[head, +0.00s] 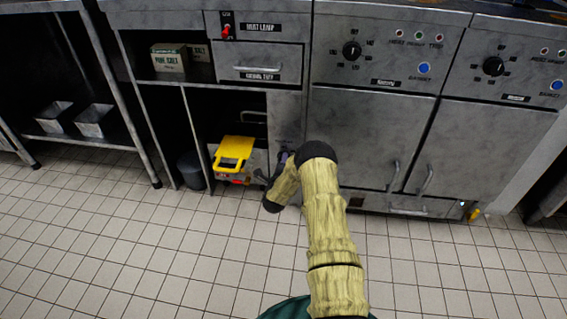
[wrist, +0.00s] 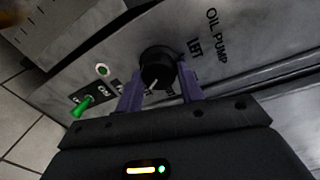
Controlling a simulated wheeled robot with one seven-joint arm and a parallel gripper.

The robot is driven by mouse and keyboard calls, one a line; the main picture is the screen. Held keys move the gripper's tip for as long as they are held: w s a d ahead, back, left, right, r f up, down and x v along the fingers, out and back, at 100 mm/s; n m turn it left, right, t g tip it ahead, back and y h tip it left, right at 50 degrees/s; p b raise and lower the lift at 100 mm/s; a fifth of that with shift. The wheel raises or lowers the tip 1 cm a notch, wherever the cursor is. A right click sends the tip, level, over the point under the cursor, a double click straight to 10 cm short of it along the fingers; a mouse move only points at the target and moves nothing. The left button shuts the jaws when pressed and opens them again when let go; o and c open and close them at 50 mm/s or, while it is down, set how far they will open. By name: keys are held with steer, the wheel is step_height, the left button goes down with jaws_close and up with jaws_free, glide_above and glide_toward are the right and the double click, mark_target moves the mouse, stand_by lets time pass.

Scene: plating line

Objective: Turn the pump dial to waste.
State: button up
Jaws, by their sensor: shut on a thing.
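The pump dial (wrist: 157,66) is a round black knob with a white pointer line, on a grey metal panel marked OIL PUMP. LEFT is printed beside it on the upper right. Other marks near the knob are partly covered by my fingers, and I cannot read a waste mark. The pointer line is turned toward my gripper's palm, at the bottom of the wrist view. My gripper (wrist: 161,78) has its two purple fingers shut on the dial, one on each side. In the head view my gripper (head: 284,158) is low at the cabinet front, and my arm hides the dial.
On the same panel are a green toggle switch (wrist: 85,105) and a small round lamp (wrist: 102,69). In the head view a yellow-topped machine (head: 234,148) stands left of my gripper under the counter. A dark bin (head: 191,170) is further left. The tiled floor is clear.

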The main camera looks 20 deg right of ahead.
steer(key=shift+s+d+f, duration=0.1)
steer(key=shift+f, duration=0.05)
steer(key=o, duration=1)
steer(key=p+v, duration=0.7)
steer(key=v, duration=1)
steer(key=shift+s+a+p, duration=0.15)
steer(key=shift+a+p, duration=0.15)
steer(key=shift+d, duration=0.15)
